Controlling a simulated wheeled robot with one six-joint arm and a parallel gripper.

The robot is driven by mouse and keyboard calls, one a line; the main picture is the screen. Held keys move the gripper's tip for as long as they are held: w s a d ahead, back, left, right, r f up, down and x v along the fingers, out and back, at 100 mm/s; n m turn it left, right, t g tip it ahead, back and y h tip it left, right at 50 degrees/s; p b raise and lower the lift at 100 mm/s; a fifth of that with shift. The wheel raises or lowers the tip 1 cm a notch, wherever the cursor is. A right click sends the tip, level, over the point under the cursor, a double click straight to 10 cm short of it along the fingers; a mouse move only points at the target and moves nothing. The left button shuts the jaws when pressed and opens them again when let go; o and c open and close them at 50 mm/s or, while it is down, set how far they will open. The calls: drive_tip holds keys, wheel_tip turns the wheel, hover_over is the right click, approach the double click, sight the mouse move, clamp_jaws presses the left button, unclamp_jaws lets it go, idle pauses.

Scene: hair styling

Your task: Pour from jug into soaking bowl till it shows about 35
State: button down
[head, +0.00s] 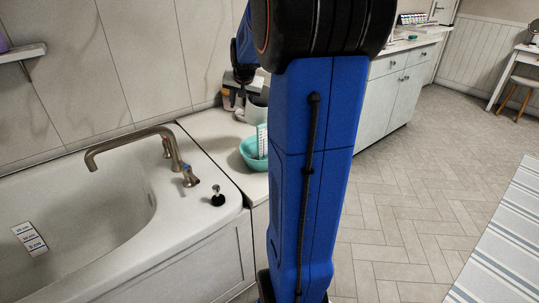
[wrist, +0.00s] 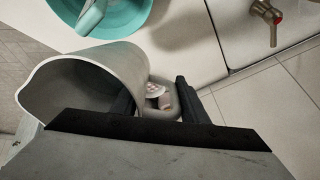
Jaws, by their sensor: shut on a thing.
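My gripper (wrist: 158,100) is shut on the pale grey jug (wrist: 75,85), whose wide mouth and spout point left in the wrist view. In the head view the jug (head: 256,110) is partly hidden by my arm, above and behind the bowl; its tilt is hard to tell. The turquoise soaking bowl (head: 248,152) sits on the white counter. A white marked strip (head: 262,141) stands at the bowl, its marks too small to read. The bowl (wrist: 135,20) also shows at the wrist view's top edge, just beyond the jug. No stream or liquid level is visible.
A white bathtub (head: 205,240) with a metal tap (head: 135,143) lies left of the counter (head: 213,130). Small pinkish items (wrist: 160,97) show below the gripper. White cabinets (head: 395,90) stand behind at right. The tiled floor (head: 420,190) is open at right.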

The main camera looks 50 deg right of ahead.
drive_tip(key=shift+r, duration=0.1)
idle(0.3)
drive_tip(key=shift+s+a+r+t+h, duration=0.2)
drive_tip(key=shift+s+r+t+h, duration=0.15)
drive_tip(key=shift+r+t, duration=0.15)
drive_tip(key=shift+s+r+t+h, duration=0.15)
drive_tip(key=shift+r+t+h, duration=0.1)
drive_tip(key=shift+r+t, duration=0.3)
drive_tip(key=shift+a, duration=0.1)
idle(0.4)
drive_tip(key=shift+s+r+t+h, duration=0.1)
drive_tip(key=shift+r+t+h, duration=0.2)
drive_tip(key=shift+t, duration=0.15)
drive_tip(key=shift+a+t, duration=0.1)
drive_tip(key=shift+t, duration=0.2)
idle(0.5)
